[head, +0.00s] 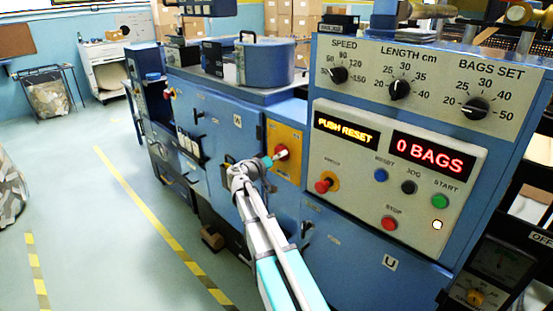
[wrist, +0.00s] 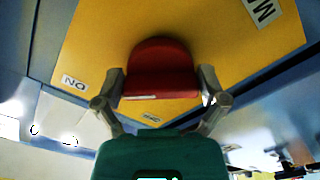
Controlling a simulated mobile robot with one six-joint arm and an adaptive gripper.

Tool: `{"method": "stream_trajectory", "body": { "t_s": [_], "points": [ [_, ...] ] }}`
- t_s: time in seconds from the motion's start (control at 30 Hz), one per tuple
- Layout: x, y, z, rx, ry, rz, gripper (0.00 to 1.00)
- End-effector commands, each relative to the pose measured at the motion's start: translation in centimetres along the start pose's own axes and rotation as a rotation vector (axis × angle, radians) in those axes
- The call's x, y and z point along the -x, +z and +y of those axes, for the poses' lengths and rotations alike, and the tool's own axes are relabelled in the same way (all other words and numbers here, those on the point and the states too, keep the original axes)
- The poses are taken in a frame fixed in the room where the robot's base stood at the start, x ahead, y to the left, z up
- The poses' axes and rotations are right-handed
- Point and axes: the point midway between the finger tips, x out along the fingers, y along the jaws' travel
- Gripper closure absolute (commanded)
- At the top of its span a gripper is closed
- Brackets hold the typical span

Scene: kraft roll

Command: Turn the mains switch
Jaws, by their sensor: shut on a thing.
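The mains switch is a red rotary knob (head: 281,151) on a yellow plate (head: 285,168) on the blue machine's front. In the wrist view the red knob (wrist: 160,68) fills the space between my fingers, with the yellow plate (wrist: 90,50) behind it. An "ON" label (wrist: 74,83) shows at the plate's left and an "M" label (wrist: 263,12) at the upper right. My gripper (head: 272,159) reaches the knob; in the wrist view its two fingers (wrist: 160,92) are shut on the knob's sides. Part of the knob is hidden by my gripper.
Right of the plate is a control panel with a red emergency button (head: 323,186), a blue reset button (head: 381,175) and a green start button (head: 439,201). Displays read "PUSH RESET" (head: 346,131) and "0 BAGS" (head: 431,153). Open floor (head: 75,215) lies to the left.

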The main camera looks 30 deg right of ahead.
Motion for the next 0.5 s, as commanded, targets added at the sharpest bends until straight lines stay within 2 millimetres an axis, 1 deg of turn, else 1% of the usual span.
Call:
{"method": "stream_trajectory", "body": {
  "t_s": [0.07, 0.1, 0.13, 0.5],
  "points": [
    [-0.12, -0.02, 0.17, 0.000, 0.006, 0.001, 0.56],
    [-0.11, -0.03, 0.17, 0.000, 0.006, 0.001, 0.05],
    [-0.11, -0.03, 0.17, 0.001, 0.006, 0.001, 0.00],
    [0.14, -0.05, 0.04, 0.001, 0.001, 0.002, 0.00]
  ]
}}
